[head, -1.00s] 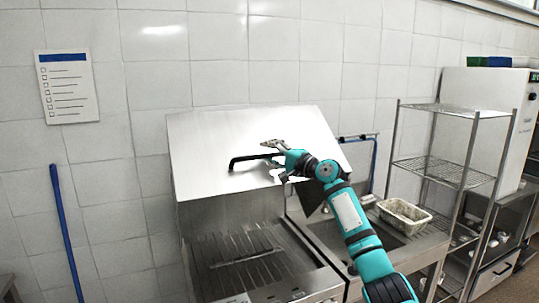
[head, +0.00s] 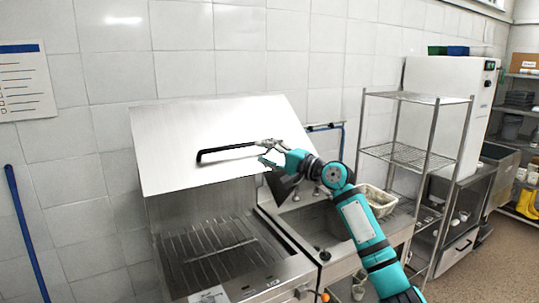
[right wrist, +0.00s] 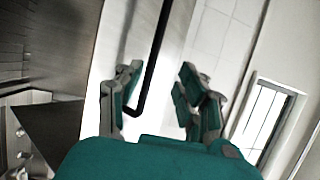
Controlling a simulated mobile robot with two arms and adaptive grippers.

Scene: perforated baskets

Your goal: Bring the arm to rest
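My right gripper (head: 264,152) is at the right end of the black bar handle (head: 226,153) on the raised steel lid (head: 205,120) in the head view. In the right wrist view, the two fingers of this gripper (right wrist: 158,95) stand wide apart. The black handle (right wrist: 157,60) shows beyond them, its bent end close to the left finger. Nothing is clamped between the fingers. My left gripper is in no view.
Below the lid is a steel unit with a slatted rack (head: 215,250). To its right are a sink (head: 318,225), a pale basket (head: 377,200) and a wire shelf rack (head: 410,155). Open floor (head: 485,265) lies at the far right.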

